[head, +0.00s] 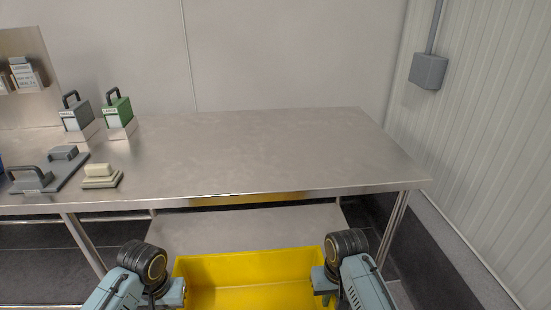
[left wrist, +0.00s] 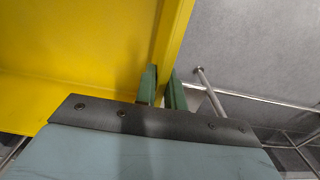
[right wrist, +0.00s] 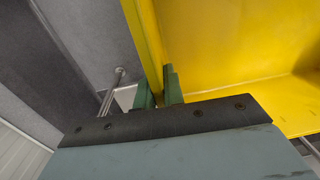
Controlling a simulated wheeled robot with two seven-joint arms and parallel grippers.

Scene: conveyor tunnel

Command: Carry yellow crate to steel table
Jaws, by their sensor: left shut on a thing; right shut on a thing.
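The yellow crate (head: 250,270) is at the bottom centre of the head view, in front of the steel table (head: 260,160) and lower than its top. The part of the crate that shows is empty. My left gripper (left wrist: 160,88) is shut on the crate's left wall, with one green finger on each side of it. My right gripper (right wrist: 158,88) is shut on the crate's right wall in the same way. In the head view the fingertips are hidden behind my wrists. The crate's near side is cut off by the picture's edge.
The middle and right of the tabletop are clear. A lower shelf (head: 240,229) shows beneath. A ribbed wall (head: 485,130) is on the right.

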